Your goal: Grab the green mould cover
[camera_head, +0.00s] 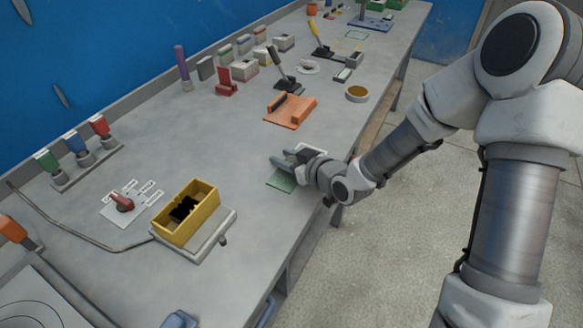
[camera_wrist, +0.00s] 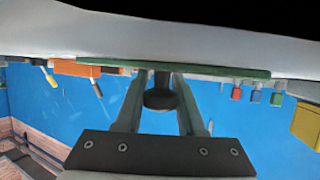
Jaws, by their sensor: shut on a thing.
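The green mould cover (camera_head: 281,182) is a thin flat plate under my gripper (camera_head: 284,165), near the front edge of the bench. In the wrist view, the cover (camera_wrist: 225,72) shows edge-on as a long green strip with a dark round knob (camera_wrist: 160,98) on it. My gripper (camera_wrist: 160,100) is shut on this knob, one finger on each side. The cover looks level, lying on or very close to the bench top; I cannot tell which. The arm hides part of the cover in the head view.
A yellow open box (camera_head: 202,222) with black pieces inside stands on a grey base to the left. An orange fixture (camera_head: 290,110) and a round container (camera_head: 357,93) lie farther along the bench (camera_head: 225,145). Bare bench lies between the cover and the yellow box.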

